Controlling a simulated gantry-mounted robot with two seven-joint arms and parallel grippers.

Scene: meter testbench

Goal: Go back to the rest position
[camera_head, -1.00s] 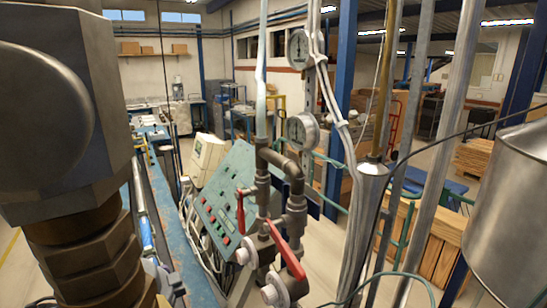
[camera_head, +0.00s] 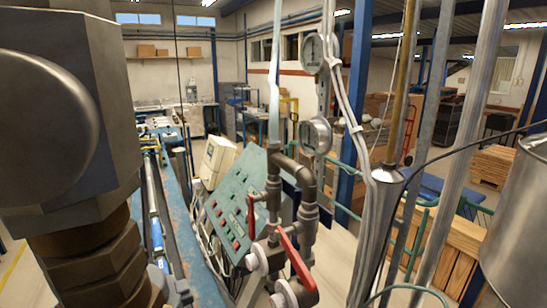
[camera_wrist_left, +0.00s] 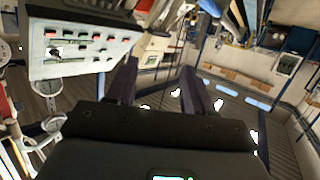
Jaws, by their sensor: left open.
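My left gripper (camera_wrist_left: 158,78) shows in the left wrist view with its two dark fingers apart. Nothing is between them, and they point up toward the room. The green control panel (camera_head: 238,210) with buttons stands in the middle of the head view. In the left wrist view the panel (camera_wrist_left: 80,50) appears tilted at the upper left, beside the fingers and apart from them. I do not make out either gripper in the head view, and my right gripper is in neither view.
Pipes with red valve handles (camera_head: 295,258) stand before the panel, with a round gauge (camera_head: 316,136) above. Vertical metal pipes (camera_head: 462,160) and a metal cylinder (camera_head: 520,230) fill the right side. A large hexagonal metal fitting (camera_head: 75,130) blocks the left. Open floor lies behind.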

